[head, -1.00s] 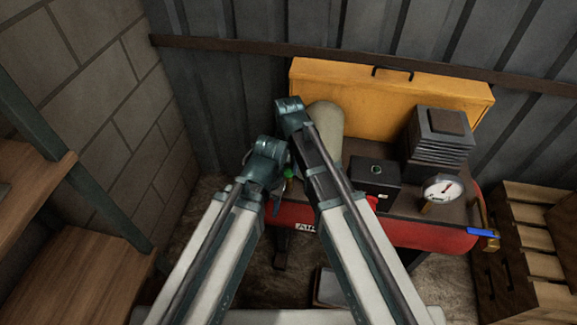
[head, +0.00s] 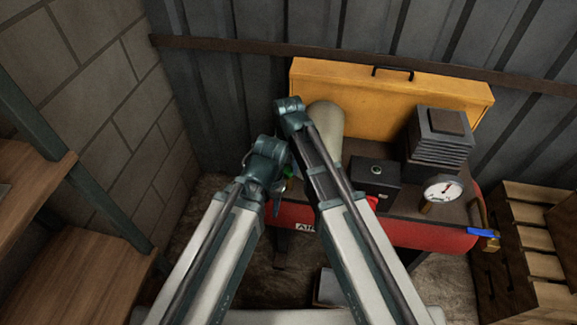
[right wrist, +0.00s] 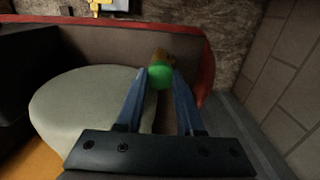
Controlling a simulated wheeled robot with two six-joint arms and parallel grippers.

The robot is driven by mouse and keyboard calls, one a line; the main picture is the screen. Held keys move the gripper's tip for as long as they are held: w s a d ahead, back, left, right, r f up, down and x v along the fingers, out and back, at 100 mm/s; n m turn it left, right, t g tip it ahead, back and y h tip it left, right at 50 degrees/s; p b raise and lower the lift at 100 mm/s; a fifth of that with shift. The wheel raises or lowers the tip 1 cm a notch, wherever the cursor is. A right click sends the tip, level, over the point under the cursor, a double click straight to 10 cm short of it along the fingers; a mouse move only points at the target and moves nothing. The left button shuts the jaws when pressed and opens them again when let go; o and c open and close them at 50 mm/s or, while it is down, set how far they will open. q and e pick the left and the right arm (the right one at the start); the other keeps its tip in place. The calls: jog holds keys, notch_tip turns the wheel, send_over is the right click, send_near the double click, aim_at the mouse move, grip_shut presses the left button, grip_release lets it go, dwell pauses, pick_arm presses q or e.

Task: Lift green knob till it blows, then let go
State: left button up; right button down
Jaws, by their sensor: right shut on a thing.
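The green knob (right wrist: 161,76) sits between the two blue fingers of my right gripper (right wrist: 158,73) in the right wrist view, and the gripper is shut on it. A brass-coloured part (right wrist: 160,54) shows just beyond the knob. In the head view only a small bit of the green knob (head: 289,172) shows between my two arms, at the left end of the red air tank (head: 424,234). My left arm comes in beside it; its fingers are mostly hidden, so their opening cannot be told.
A pale cylinder (head: 327,122) stands close by the knob, with a black box (head: 374,178), a pressure gauge (head: 443,190) and a finned block (head: 440,140) to the right. A yellow panel (head: 350,83) stands behind. Wooden crates (head: 528,240) are at the right, wooden shelves (head: 75,260) at the left.

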aim_at(288, 169)
jog(key=shift+r+p, duration=0.75)
jog(key=shift+f, duration=0.15)
jog(key=c, duration=0.5)
grip_release()
notch_tip(288, 169, up, 14)
jog(key=p, duration=1.3)
jog(key=shift+p, duration=0.3)
jog(key=shift+f, duration=0.1)
